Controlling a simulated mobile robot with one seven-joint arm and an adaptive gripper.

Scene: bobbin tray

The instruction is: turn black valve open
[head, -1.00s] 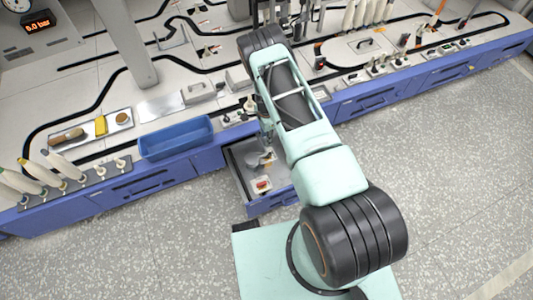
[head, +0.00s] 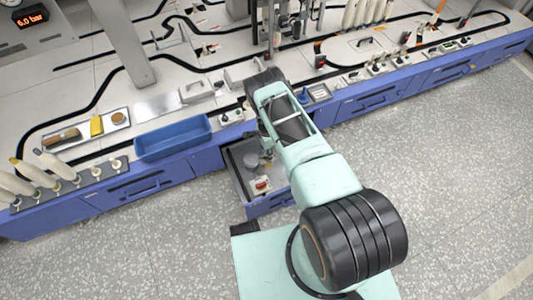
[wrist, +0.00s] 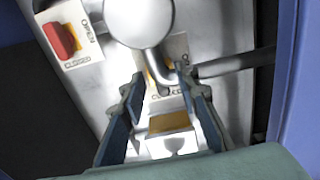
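In the wrist view, my gripper (wrist: 165,115) has its two dark fingers apart, with a light plate bearing a brown-yellow patch (wrist: 170,123) behind the gap. Just beyond the fingertips is a valve plate (wrist: 178,50) with a partly hidden label reading CLOSED. A dark bar (wrist: 235,63) reaches right from beside the right fingertip; I cannot tell for sure whether it is the black valve's handle. A grey disc on a bent stem (wrist: 140,20) covers part of this plate. In the head view, my gripper is mostly hidden by my arm, over the open drawer (head: 240,185).
A red valve handle (wrist: 58,40) sits on a plate marked OPEN and CLOSED, left of the fingers; it also shows in the drawer in the head view (head: 262,185). Blue drawer walls (wrist: 295,80) stand close on the right. A blue bin (head: 172,138) is on the bench.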

